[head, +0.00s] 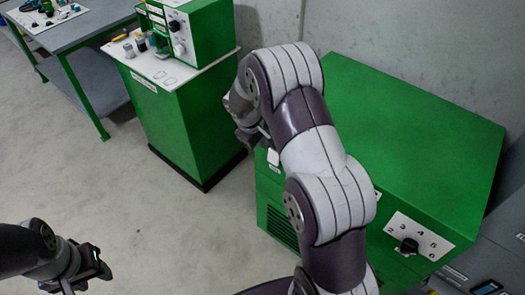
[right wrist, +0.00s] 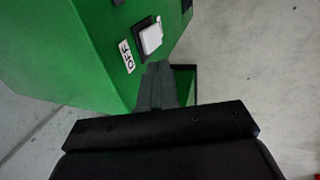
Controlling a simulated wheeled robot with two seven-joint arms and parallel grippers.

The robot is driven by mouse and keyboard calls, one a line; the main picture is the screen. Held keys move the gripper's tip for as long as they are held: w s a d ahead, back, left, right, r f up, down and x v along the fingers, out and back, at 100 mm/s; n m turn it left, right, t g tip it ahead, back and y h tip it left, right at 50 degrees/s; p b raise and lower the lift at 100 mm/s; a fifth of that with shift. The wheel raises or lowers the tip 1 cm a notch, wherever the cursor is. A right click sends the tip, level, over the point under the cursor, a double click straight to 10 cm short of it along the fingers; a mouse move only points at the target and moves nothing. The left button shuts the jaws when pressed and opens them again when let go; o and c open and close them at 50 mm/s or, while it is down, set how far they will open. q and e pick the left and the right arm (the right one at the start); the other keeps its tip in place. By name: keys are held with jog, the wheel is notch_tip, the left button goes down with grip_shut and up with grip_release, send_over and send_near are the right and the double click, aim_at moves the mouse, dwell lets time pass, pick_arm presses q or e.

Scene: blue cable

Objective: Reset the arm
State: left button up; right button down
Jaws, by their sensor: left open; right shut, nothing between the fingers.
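My right arm reaches up across the middle of the head view, and its gripper (head: 258,137) is beside the front left edge of the large green machine (head: 410,130). In the right wrist view the right gripper's fingers (right wrist: 158,84) are shut with nothing between them. They point toward a white rocker switch (right wrist: 151,39) with an OFF label (right wrist: 127,56) on the green machine. I cannot tell whether they touch it. My left gripper (head: 82,278) is open and empty over the floor at the lower left of the head view.
A smaller green cabinet (head: 185,130) with a device and small items on top stands to the left. A grey table (head: 80,30) is at the far upper left. A dial panel (head: 418,236) is on the machine's right front. Bare floor (head: 150,215) lies between.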

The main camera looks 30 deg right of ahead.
jog(key=shift+v, duration=0.95)
jog(key=shift+s+a, duration=0.1)
jog(key=shift+s, duration=0.05)
